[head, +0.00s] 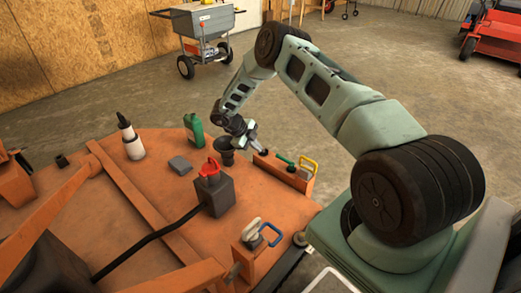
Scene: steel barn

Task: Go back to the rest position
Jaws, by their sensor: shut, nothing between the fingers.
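My gripper (258,142) is at the end of my green arm, which reaches from the right over the far edge of an orange metal deck (168,203). The gripper points to the right and is shut, with nothing seen in it. It is just above or beside a dark cup-like object (226,157); whether they touch, I cannot tell.
A green bottle (193,130), a white bottle with a black top (132,145), a grey block (180,165), a dark box with a red cap (215,190) and a blue-handled padlock-like piece (268,236) stand on the deck. A grey cart (202,22) and red machine (495,34) stand beyond. Concrete floor between is clear.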

